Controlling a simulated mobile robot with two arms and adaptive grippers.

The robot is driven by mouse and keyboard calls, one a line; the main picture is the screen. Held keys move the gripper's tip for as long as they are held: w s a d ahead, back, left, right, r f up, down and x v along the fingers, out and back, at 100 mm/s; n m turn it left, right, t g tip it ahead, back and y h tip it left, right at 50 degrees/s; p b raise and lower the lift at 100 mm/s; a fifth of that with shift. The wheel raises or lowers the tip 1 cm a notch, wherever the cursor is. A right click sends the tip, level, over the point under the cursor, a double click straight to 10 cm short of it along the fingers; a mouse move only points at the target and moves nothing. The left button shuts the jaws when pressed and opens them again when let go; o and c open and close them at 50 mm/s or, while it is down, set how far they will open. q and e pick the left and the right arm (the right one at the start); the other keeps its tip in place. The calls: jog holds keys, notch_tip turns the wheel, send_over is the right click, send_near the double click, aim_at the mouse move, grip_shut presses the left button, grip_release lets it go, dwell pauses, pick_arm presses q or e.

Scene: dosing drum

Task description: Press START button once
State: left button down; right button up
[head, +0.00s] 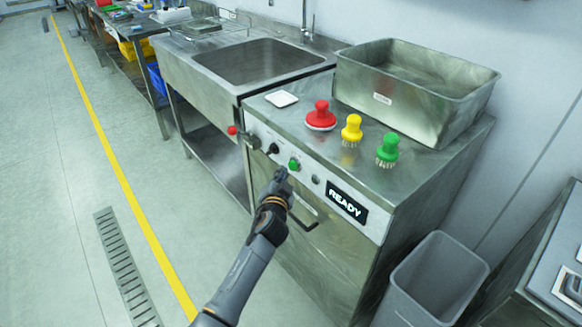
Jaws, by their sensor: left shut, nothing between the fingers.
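A green button (294,164) sits on the front panel of the steel cabinet (262,109), between a black knob (272,149) and a small grey round fitting (315,180). No START lettering is legible. The display (346,203) on the same panel reads READY. My left gripper (282,176) is shut and empty. Its fingertips are just below and left of the green button in the picture; I cannot tell whether they touch the panel. The button stays visible. My right gripper is not in view.
A red knob (232,130) sticks out at the panel's left end. Red (320,117), yellow (351,131) and green (388,151) brushes, a white piece (282,99) and a steel bin (415,97) stand on top. A bar handle (303,222) lies below the panel; a grey bin (437,278) stands right.

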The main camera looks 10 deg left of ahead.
pick_arm(q)
jog(key=shift+w, duration=0.1)
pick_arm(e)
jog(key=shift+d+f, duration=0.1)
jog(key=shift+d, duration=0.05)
pick_arm(q)
jog(key=shift+w+d+b, duration=0.25)
jog(key=shift+b, duration=0.1)
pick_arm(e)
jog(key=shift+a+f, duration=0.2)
pick_arm(q)
jog(key=shift+w+d+b, duration=0.35)
jog(key=shift+w+b, duration=0.1)
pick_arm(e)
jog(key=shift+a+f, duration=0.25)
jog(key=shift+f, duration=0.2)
pick_arm(q)
jog(key=shift+s, duration=0.1)
dwell(0.4)
jog(key=shift+s+a+p, duration=0.55)
jog(key=shift+s+p, duration=0.05)
jog(key=shift+s, duration=0.1)
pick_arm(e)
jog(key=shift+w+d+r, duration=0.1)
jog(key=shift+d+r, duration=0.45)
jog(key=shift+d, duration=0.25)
